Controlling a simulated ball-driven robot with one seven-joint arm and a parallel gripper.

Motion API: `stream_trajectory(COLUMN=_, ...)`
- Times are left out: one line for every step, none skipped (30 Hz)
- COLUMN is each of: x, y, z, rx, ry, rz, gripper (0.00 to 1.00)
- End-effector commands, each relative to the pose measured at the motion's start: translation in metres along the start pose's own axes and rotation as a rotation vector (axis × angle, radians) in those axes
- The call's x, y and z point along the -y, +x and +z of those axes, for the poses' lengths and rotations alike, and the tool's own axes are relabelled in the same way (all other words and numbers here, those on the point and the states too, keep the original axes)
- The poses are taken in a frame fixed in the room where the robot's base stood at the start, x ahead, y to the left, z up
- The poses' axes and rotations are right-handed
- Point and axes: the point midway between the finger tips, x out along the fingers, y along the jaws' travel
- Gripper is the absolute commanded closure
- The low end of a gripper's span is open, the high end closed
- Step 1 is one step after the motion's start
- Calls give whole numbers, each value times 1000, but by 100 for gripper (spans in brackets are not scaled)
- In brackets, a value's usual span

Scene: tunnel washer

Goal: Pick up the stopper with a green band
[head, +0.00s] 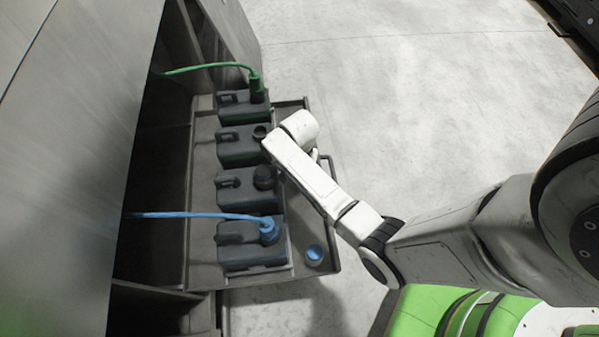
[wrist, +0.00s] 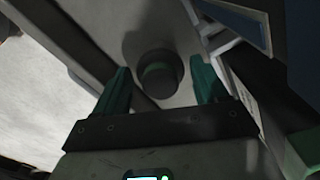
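In the wrist view, a dark round stopper with a green band (wrist: 158,80) stands on a grey surface. My gripper (wrist: 160,66) is open, with one teal finger on each side of the stopper. Gaps show between the stopper and both fingers; I cannot tell how far below the fingertips it is. In the head view, my white wrist hides the gripper and this stopper, over the right side of the tray (head: 205,165).
Several dark canisters (head: 240,146) stand in a row on the tray. A green hose (head: 215,66) runs to the far one, a blue hose (head: 190,215) to the near one. A blue-banded stopper (head: 314,254) is at the tray's near right corner. Open floor lies right.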

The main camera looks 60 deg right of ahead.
Motion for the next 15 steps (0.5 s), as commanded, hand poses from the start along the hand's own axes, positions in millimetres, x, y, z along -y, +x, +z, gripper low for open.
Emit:
stream_trajectory(x=0, y=0, z=0, rx=0, ry=0, rz=0, gripper=33)
stream_trajectory(x=0, y=0, z=0, rx=0, ry=0, rz=0, gripper=36)
stream_trajectory(x=0, y=0, z=0, rx=0, ry=0, rz=0, gripper=40)
stream_trajectory(x=0, y=0, z=0, rx=0, ry=0, rz=0, gripper=43)
stream_trajectory(x=0, y=0, z=0, rx=0, ry=0, rz=0, gripper=45)
stream_trajectory(x=0, y=0, z=0, rx=0, ry=0, rz=0, gripper=49)
stream_trajectory(x=0, y=0, z=0, rx=0, ry=0, rz=0, gripper=52)
stream_trajectory(x=0, y=0, z=0, rx=0, ry=0, rz=0, gripper=55)
stream_trajectory(x=0, y=0, z=0, rx=0, ry=0, rz=0, gripper=59)
stream_trajectory(x=0, y=0, z=0, rx=0, ry=0, rz=0, gripper=62)
stream_trajectory(x=0, y=0, z=0, rx=0, ry=0, rz=0, gripper=65)
stream_trajectory(x=0, y=0, z=0, rx=0, ry=0, rz=0, gripper=68)
stream_trajectory(x=0, y=0, z=0, rx=0, ry=0, rz=0, gripper=71)
stream_trajectory(x=0, y=0, z=0, rx=0, ry=0, rz=0, gripper=74)
stream_trajectory(x=0, y=0, z=0, rx=0, ry=0, rz=0, gripper=78)
